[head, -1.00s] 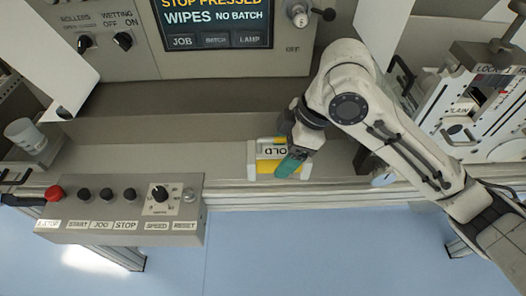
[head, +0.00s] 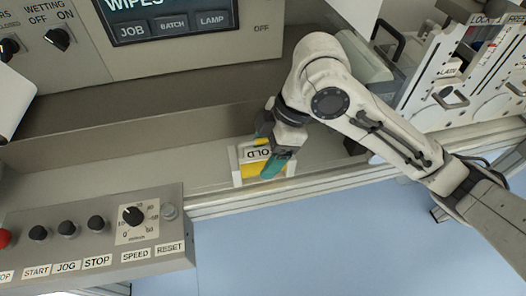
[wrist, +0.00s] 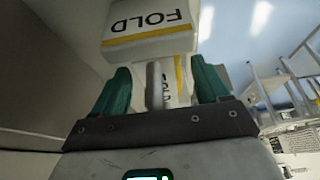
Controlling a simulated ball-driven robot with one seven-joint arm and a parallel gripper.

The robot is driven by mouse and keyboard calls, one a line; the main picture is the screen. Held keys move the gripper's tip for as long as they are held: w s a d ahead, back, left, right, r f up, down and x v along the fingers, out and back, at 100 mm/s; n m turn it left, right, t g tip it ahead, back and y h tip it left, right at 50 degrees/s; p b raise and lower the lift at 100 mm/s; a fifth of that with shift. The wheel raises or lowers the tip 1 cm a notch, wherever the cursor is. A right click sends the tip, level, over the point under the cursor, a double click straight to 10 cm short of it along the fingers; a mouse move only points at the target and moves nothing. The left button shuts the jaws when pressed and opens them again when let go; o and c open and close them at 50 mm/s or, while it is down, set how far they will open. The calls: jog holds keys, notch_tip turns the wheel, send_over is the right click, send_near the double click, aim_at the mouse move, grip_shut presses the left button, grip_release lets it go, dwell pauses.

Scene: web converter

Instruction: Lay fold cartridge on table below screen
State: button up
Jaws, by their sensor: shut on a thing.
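The fold cartridge (head: 250,170) is a white and yellow block lettered FOLD. In the head view it is at the grey table (head: 120,185) below the screen (head: 165,22), close to the front rail. My gripper (head: 276,160), with green fingers, is at its right side. In the wrist view the cartridge (wrist: 150,28) is ahead of my gripper (wrist: 157,88), whose fingers stand either side of its grey handle post (wrist: 154,85). The gripper is shut on the cartridge. Whether its underside touches the table is hidden.
A control box (head: 95,235) with knobs stands at the front left. A white-panelled unit with LOCK and PLAIN labels (head: 455,85) stands at the right. The table left of the cartridge is clear. A metal rail (head: 330,180) runs along the front edge.

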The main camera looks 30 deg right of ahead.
jog(key=shift+f, duration=0.2)
jog(key=o, duration=1.4)
jog(key=shift+r, duration=0.15)
jog(key=p+v, duration=0.1)
jog(key=v, duration=1.1)
jog(key=shift+a, duration=0.1)
